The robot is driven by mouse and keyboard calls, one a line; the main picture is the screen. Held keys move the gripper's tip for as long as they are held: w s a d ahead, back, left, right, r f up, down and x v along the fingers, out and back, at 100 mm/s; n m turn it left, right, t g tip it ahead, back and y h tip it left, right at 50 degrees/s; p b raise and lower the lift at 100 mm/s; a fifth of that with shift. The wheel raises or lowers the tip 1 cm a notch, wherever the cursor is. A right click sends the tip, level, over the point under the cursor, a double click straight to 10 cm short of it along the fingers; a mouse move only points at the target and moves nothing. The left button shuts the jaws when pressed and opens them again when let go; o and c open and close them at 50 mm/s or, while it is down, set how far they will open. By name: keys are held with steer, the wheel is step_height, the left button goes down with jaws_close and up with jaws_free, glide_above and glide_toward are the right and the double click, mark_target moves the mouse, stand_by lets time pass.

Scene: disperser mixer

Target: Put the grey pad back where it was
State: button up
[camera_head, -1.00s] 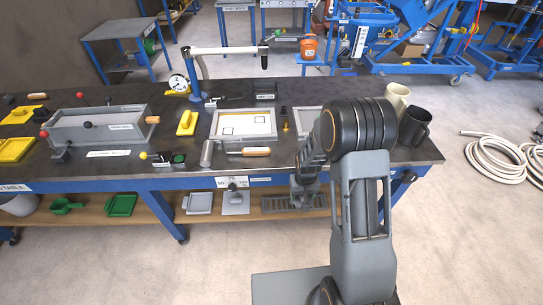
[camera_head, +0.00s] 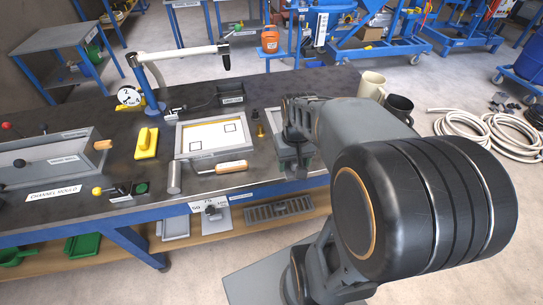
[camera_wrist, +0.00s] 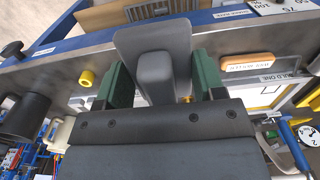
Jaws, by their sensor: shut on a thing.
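In the wrist view, my gripper (camera_wrist: 162,82) has green fingers closed on the raised grey block of a grey pad (camera_wrist: 140,42). The pad's flat plate spreads beyond the fingertips. In the head view, my gripper (camera_head: 291,140) points down over the workbench's front edge, right of a wooden-handled tool. The grey pad (camera_head: 292,158) shows only in part beneath it there. I cannot tell whether the pad touches the bench.
A framed tray (camera_head: 184,143) and a wooden-handled tool (camera_head: 231,167) lie left of the gripper; a second framed tray is partly hidden behind my arm. The lower shelf (camera_head: 255,228) holds a dark grate (camera_head: 280,209).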

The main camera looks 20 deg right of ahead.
steer(key=w+f, duration=0.4)
steer(key=w, duration=0.4)
glide_above(275, 162)
steer(key=f, duration=0.4)
steer(key=shift+s+f, duration=0.35)
steer(key=shift+w+f, duration=0.35)
steer(key=shift+f, duration=1.6)
steer(key=shift+f, duration=0.1)
steer(key=shift+f, duration=0.15)
steer(key=o, duration=0.9)
